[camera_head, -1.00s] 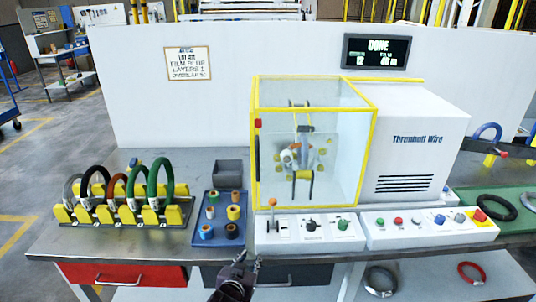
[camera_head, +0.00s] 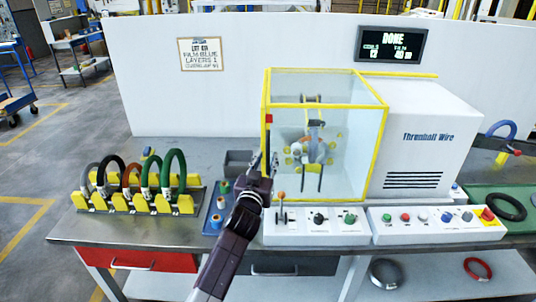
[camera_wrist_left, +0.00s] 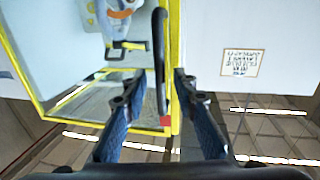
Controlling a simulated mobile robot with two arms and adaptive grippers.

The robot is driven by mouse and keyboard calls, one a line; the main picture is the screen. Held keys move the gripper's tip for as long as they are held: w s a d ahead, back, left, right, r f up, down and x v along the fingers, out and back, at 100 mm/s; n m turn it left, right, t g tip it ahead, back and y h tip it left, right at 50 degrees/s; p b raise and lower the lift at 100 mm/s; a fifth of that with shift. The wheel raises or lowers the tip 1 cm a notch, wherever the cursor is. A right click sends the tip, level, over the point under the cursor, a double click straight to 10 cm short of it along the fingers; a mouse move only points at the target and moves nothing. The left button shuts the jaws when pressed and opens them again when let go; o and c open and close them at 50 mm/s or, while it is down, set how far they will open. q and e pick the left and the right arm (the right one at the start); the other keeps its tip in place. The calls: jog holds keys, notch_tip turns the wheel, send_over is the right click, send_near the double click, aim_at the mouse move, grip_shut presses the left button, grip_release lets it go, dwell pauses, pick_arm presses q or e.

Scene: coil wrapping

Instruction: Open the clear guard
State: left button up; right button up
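The clear guard (camera_head: 345,170), a see-through box with yellow edges, stands closed around the wrapping head on the machine. My left gripper (camera_head: 264,160) is at the guard's front left edge. In the left wrist view, the fingers of my left gripper (camera_wrist_left: 160,80) are apart, one on each side of the guard's black bar handle (camera_wrist_left: 159,50). A gap shows between each finger and the handle, so it is not gripped. A red piece (camera_wrist_left: 163,103) shows near the handle's lower end. My right gripper is not in view.
A rack of coloured coils (camera_head: 140,200) stands left on the bench. A blue tray (camera_head: 213,221) of rolls and a grey bin (camera_head: 238,160) lie beside my left arm. Control panels (camera_head: 436,225) with buttons and a lever line the bench front.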

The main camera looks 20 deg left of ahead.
pick_arm(q)
jog(key=shift+w+a, duration=0.15)
jog(key=shift+w, duration=1.05)
jog(key=shift+c, duration=0.4)
grip_shut()
